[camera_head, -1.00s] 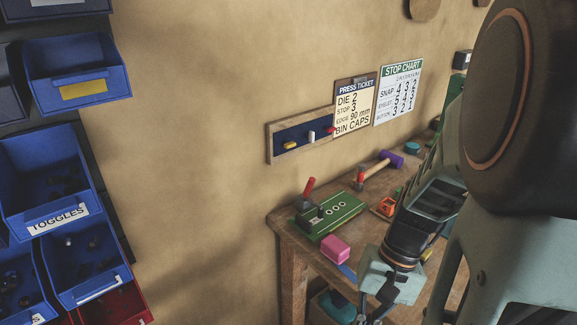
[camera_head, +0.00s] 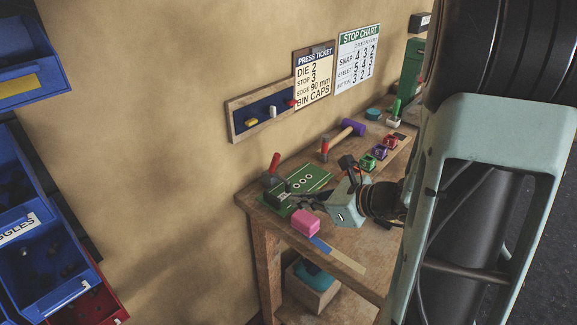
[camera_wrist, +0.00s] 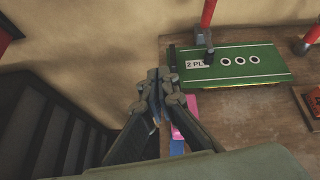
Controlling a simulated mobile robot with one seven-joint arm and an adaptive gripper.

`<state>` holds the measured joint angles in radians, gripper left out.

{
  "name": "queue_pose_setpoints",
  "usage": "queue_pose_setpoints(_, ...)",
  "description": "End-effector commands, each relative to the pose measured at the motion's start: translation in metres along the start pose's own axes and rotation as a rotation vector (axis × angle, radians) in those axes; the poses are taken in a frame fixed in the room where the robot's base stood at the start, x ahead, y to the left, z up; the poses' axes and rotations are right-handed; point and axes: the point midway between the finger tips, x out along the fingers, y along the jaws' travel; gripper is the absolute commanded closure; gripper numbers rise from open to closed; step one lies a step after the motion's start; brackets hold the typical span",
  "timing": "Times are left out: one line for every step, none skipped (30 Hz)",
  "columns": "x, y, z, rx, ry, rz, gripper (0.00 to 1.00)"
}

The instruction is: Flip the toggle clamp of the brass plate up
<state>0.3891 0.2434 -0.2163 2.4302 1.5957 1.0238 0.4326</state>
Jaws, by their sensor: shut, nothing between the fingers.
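A green plate (camera_head: 312,181) with several white-ringed holes lies on the bench; it also shows in the wrist view (camera_wrist: 262,66) with a "2 PL" label. A thin yellow edge shows along its front; I cannot tell whether this is the brass plate. A toggle clamp with a red handle (camera_head: 274,163) stands at its left end. The handle points upward, leaning slightly; its lower part shows in the wrist view (camera_wrist: 208,14). My gripper (camera_wrist: 153,78) is shut and empty, just left of the green plate's near-left corner in the wrist view, apart from the handle.
A pink block (camera_head: 305,223) and a blue strip (camera_head: 320,243) lie in front of the green plate. Another red-handled clamp (camera_head: 324,147), a purple-headed mallet (camera_head: 350,128) and a green-handled clamp (camera_head: 396,108) stand farther back. Blue bins (camera_head: 40,265) hang at left.

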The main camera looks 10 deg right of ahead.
Motion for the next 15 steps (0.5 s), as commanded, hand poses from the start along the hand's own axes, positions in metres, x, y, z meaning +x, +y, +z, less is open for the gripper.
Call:
queue_pose_setpoints(-0.001,-0.011,0.001,0.063,-0.014,-0.038,1.00)
queue_pose_setpoints(-0.002,-0.017,0.001,0.097,-0.024,-0.060,1.00)
queue_pose_setpoints(-0.002,-0.024,0.002,0.140,-0.036,-0.085,1.00)
queue_pose_setpoints(-0.003,-0.029,0.003,0.167,-0.045,-0.103,1.00)
queue_pose_setpoints(-0.004,-0.034,0.003,0.193,-0.052,-0.119,1.00)
queue_pose_setpoints(-0.004,-0.038,0.003,0.220,-0.060,-0.136,1.00)
queue_pose_setpoints(-0.005,-0.042,0.003,0.238,-0.066,-0.147,1.00)
queue_pose_setpoints(-0.005,-0.044,0.003,0.252,-0.071,-0.155,1.00)
queue_pose_setpoints(-0.006,-0.047,0.003,0.269,-0.076,-0.165,1.00)
queue_pose_setpoints(-0.006,-0.048,0.003,0.277,-0.078,-0.169,1.00)
queue_pose_setpoints(-0.006,-0.049,0.003,0.282,-0.080,-0.173,1.00)
queue_pose_setpoints(-0.006,-0.050,0.003,0.287,-0.082,-0.176,1.00)
queue_pose_setpoints(-0.006,-0.051,0.003,0.290,-0.083,-0.178,1.00)
queue_pose_setpoints(-0.006,-0.051,0.003,0.290,-0.083,-0.179,1.00)
queue_pose_setpoints(-0.006,-0.051,0.003,0.290,-0.083,-0.179,1.00)
